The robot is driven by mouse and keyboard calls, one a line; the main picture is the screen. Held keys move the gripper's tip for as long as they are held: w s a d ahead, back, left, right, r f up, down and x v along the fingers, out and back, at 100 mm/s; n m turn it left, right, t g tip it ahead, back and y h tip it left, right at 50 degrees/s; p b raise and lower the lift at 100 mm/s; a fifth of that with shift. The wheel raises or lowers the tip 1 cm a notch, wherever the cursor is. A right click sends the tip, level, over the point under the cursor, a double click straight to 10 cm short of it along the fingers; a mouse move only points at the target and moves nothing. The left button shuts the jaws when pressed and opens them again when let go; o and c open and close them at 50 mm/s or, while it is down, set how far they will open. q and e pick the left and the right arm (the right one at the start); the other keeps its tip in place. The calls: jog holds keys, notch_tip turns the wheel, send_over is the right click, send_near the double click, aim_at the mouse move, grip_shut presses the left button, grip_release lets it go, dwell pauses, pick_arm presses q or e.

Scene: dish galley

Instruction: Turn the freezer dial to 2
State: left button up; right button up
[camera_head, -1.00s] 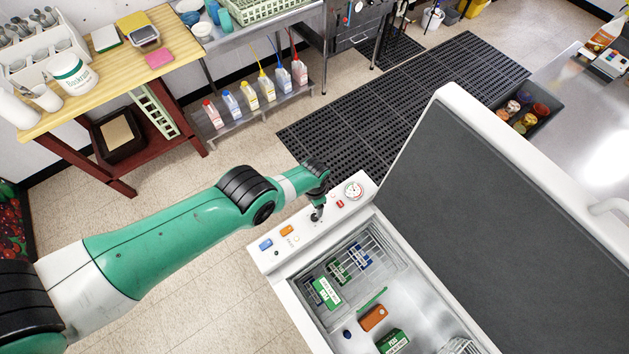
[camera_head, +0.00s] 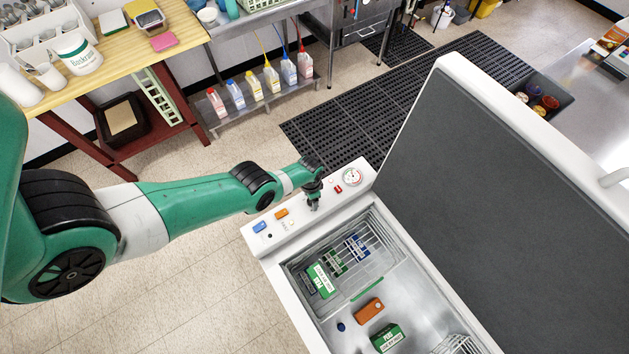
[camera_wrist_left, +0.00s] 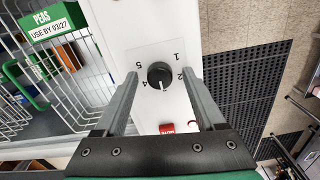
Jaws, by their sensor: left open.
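The freezer dial (camera_wrist_left: 160,75) is a round black knob on the white control panel (camera_wrist_left: 190,18). Numbers 1, 2, 4 and 5 show around it. Its white pointer mark points down in the left wrist view, between 2 and 4; a 3 is not clearly readable. My left gripper (camera_wrist_left: 161,77) is open, with the dial between its fingertips in that view and gaps on both sides. In the head view my left gripper (camera_head: 313,206) points down over the freezer panel and hides the dial. My right gripper is not in view.
The freezer lid (camera_head: 480,170) stands open to the right. The freezer basket (camera_head: 372,262) and green boxes lie inside. A round gauge (camera_head: 351,176), a red switch (camera_head: 338,189), an orange switch (camera_head: 281,213) and a blue switch (camera_head: 259,227) share the panel.

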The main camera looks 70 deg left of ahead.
pick_arm(q)
grip_shut()
dwell(0.4)
jog(key=shift+n, duration=0.3)
jog(key=n, duration=1)
jog(key=shift+n, duration=0.4)
dwell(0.4)
